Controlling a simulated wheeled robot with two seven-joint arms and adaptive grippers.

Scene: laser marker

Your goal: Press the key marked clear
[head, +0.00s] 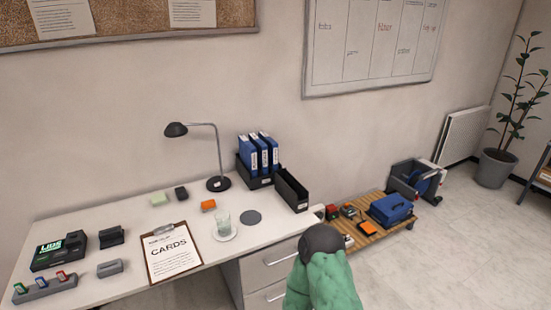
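A dark device (60,250) with a lit screen reading what looks like "LIDS" in green sits at the far left of the white desk. Small raised parts show at its right side, but any key marking is too small to read, so I cannot tell which key is marked clear.
A grey rack (45,288) with several coloured pieces stands in front of the device. A small dark block (111,236), a grey block (110,268) and a clipboard (172,253) reading "CARDS" lie to its right. A glass (222,222) and a lamp (218,184) stand farther right.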

